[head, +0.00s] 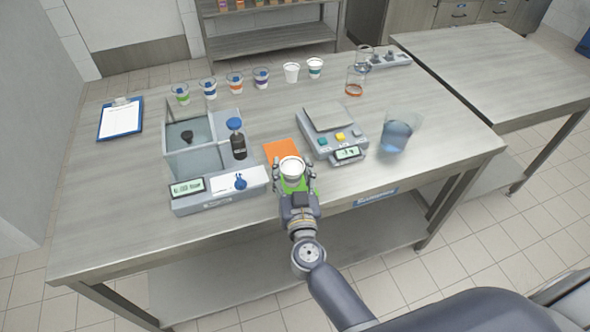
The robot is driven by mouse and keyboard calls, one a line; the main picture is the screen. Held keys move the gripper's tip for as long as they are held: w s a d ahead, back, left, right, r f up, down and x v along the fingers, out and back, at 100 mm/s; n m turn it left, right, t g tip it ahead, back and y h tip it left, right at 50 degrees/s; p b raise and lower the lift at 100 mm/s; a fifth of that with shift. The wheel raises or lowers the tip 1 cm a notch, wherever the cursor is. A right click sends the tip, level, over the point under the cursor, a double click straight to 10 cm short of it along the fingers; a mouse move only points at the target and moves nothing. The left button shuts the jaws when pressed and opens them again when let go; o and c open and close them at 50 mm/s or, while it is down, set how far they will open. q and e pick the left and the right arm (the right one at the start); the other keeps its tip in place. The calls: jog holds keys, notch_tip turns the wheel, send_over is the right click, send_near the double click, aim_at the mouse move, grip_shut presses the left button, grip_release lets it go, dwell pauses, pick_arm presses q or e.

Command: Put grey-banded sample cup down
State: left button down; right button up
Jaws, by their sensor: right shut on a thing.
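My right gripper (293,171) is shut on a white sample cup (291,164), with a finger on either side of it. The cup looks upright with its open rim up. Its band is not clear to see, so I cannot tell its colour. The cup is over the orange mat (277,148) and green mat (300,186) near the table's front edge. I cannot tell whether its base touches the surface. My left gripper is not in view.
A scale (328,117) and a blue-tinted container (398,131) stand right. Several cups, one teal-banded (315,68), line the back. A clipboard (121,119) lies far left.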

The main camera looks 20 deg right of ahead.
aim_at(295, 171)
jog(key=shift+w+d+f, duration=0.1)
jog(key=shift+w+d, duration=0.3)
jog(key=shift+w, duration=0.45)
jog(key=f, duration=0.1)
jog(key=f+b, duration=0.1)
jog(key=w+f+b, duration=0.1)
jog(key=shift+w+d+f, duration=0.1)
jog(key=shift+d+f, duration=0.25)
jog(key=shift+f, duration=0.05)
jog(key=shift+r, duration=0.1)
jog(key=o, duration=1.2)
